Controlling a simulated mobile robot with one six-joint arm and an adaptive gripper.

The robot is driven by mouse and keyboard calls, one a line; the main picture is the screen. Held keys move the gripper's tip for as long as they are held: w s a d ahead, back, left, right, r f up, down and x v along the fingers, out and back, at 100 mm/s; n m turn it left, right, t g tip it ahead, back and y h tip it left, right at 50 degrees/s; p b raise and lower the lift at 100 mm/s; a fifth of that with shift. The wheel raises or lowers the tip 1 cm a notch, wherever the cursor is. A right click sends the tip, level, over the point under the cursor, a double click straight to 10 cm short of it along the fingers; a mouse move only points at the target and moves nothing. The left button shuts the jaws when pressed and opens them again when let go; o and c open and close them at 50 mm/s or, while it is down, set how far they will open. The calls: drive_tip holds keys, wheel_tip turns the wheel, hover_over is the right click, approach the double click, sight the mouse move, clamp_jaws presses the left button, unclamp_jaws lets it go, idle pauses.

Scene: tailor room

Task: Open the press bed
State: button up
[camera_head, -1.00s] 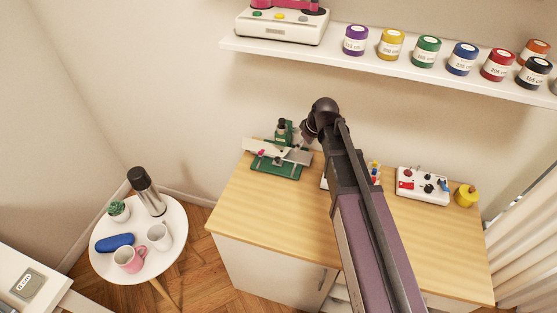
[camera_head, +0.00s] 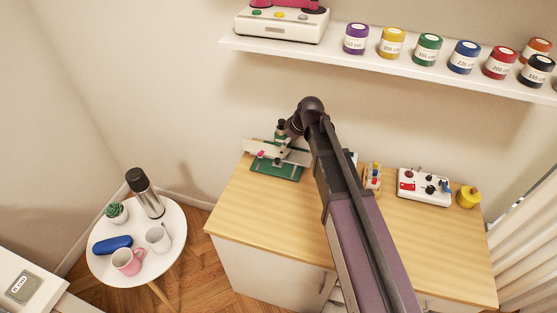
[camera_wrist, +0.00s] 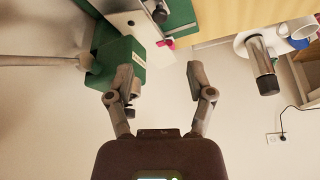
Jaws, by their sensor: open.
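The press (camera_head: 277,172) stands at the back left of the wooden table, with a green base, a pale flat plate (camera_head: 258,148) across it and a small pink part. I cannot tell for sure which part is the bed. My gripper (camera_head: 291,132) is at the press's upper back, partly hidden by my wrist. In the wrist view my gripper (camera_wrist: 164,78) is open, with nothing between its fingers. The press's green block (camera_wrist: 116,62) is beside and behind the left finger; contact is unclear. Its pale plate (camera_wrist: 122,18) and a dark knob show above.
The table (camera_head: 265,220) also holds a white control box (camera_head: 424,187), a yellow pot (camera_head: 468,196) and a small rack (camera_head: 373,176), partly behind my arm. A shelf (camera_head: 370,62) with paint-like jars overhangs the back. A round side table (camera_head: 175,231) stands at left.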

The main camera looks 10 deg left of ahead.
sight(278, 160)
drive_tip(key=shift+b+x, duration=5.7)
drive_tip(key=shift+x, duration=0.75)
drive_tip(key=shift+s, duration=0.15)
clamp_jaws()
